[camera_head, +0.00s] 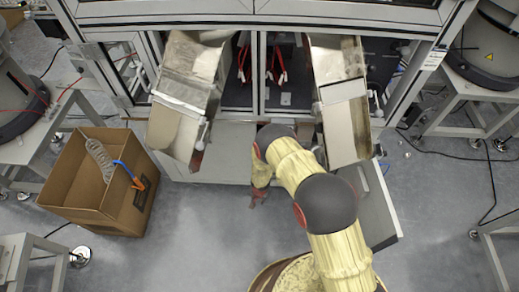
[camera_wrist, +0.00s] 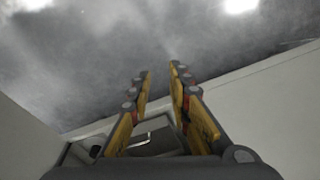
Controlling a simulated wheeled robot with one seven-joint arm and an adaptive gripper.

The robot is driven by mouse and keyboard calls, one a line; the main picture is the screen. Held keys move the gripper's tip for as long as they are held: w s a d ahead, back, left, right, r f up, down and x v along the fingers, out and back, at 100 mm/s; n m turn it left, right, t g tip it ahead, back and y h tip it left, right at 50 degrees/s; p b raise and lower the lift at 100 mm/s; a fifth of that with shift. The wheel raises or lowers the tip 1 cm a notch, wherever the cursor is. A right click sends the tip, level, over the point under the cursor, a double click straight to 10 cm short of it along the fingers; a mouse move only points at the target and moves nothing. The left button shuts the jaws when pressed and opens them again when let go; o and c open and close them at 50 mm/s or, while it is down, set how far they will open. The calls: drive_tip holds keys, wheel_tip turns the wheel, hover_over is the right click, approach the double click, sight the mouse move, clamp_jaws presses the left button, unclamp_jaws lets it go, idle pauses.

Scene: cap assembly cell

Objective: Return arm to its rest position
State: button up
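My arm, in a yellow cover with dark joints, is bent in the middle of the head view. My gripper (camera_head: 258,196) hangs at its far end, in front of the machine and above the grey floor (camera_head: 200,235). In the wrist view, the two yellow-and-grey fingers of my gripper (camera_wrist: 159,68) stand apart with a gap between the tips. The gripper is open and nothing shows between the fingers. The grey floor also shows beyond the tips in the wrist view (camera_wrist: 90,60).
Two metal chutes, left (camera_head: 185,100) and right (camera_head: 340,100), slope out from the machine. An open cardboard box (camera_head: 75,190) with a clear coiled hose (camera_head: 98,158) stands left. A pale panel (camera_head: 378,208) stands close to my arm's right. Floor between box and arm is clear.

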drive_tip(key=s+d+r+n+g+h, duration=0.3)
drive_tip(key=s+d+n, duration=0.2)
drive_tip(key=s+d, duration=0.25)
drive_tip(key=s+d+r+n+p, duration=0.1)
drive_tip(key=d+r, duration=0.1)
drive_tip(key=r, duration=1.7)
drive_tip(key=s+d+r+n+p, duration=0.1)
drive_tip(key=d+r, duration=0.2)
drive_tip(key=r, duration=1.5)
drive_tip(key=s+d+r+m+t+y+p, duration=0.1)
drive_tip(key=s+r, duration=0.3)
drive_tip(key=r, duration=0.8)
drive_tip(key=s+d+r+t+p, duration=0.1)
drive_tip(key=s+d+r+t, duration=0.2)
drive_tip(key=r, duration=1)
drive_tip(key=s+d+r+m+t+y+p, duration=0.1)
drive_tip(key=s+d+r+t, duration=0.2)
drive_tip(key=r, duration=0.9)
drive_tip(key=s, duration=0.2)
drive_tip(key=shift+s+r+m+y, duration=0.3)
